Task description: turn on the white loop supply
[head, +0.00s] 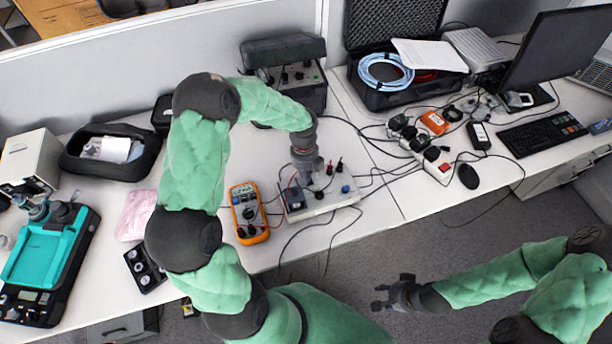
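A white box (330,199), which looks like the loop supply, sits near the front edge of the table. It has red and black terminals, a blue knob and a dark display end at its left. My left gripper (310,178) points down at the box's top, over its back middle part. Its fingertips are small and partly hidden by its own body, so I cannot tell if they touch the box or are open. My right gripper (382,295) hangs over the floor in front of the table, with its fingers apart and nothing between them.
An orange multimeter (248,214) lies left of the box. Cables run around the box and off the table's edge. A power strip (425,155) and an orange block (434,123) lie to the right. A black case (290,72) stands behind.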

